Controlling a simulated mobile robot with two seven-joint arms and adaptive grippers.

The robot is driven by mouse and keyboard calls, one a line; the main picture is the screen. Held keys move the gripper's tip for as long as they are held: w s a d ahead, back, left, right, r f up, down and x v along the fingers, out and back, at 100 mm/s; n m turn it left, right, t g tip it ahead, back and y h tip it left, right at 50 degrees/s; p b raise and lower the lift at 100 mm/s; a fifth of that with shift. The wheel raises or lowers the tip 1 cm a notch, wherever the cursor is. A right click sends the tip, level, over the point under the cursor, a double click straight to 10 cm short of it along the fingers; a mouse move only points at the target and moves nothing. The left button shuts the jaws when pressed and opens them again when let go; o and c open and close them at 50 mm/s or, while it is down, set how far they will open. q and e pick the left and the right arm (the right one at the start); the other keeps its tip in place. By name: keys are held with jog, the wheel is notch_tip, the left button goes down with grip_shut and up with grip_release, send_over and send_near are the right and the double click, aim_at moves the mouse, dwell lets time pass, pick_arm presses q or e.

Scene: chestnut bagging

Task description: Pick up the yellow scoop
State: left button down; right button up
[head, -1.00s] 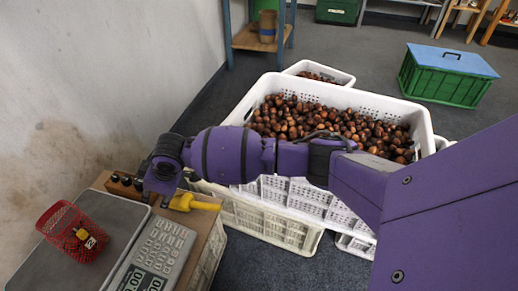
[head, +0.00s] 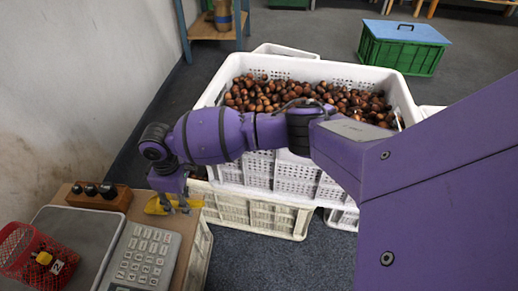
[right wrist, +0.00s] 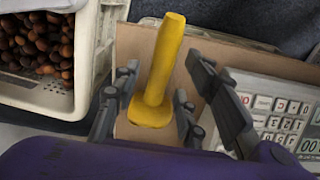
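The yellow scoop (head: 155,207) lies on the brown board beside the calculator in the head view. My right gripper (head: 177,203) is over it there, its fingers pointing down. In the right wrist view, the scoop (right wrist: 160,70) lies between the spread fingers of the right gripper (right wrist: 162,92). Gaps show on both sides of it, so the gripper is open and not clamped on the scoop. Part of the scoop is hidden behind the fingers in the head view. My left gripper is not in view.
A calculator-like keypad (head: 145,252), a grey scale plate (head: 82,228), a red basket (head: 18,245) and a wooden block with dark knobs (head: 118,198) crowd the board. A white crate (head: 408,98) of chestnuts stands behind my right arm.

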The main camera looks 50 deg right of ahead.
jog(key=shift+w+f, duration=0.2)
jog(key=shift+f, duration=0.7)
jog(key=shift+r, duration=0.1)
grip_shut()
jog(key=shift+a+r, duration=0.1)
jog(key=shift+r, duration=0.05)
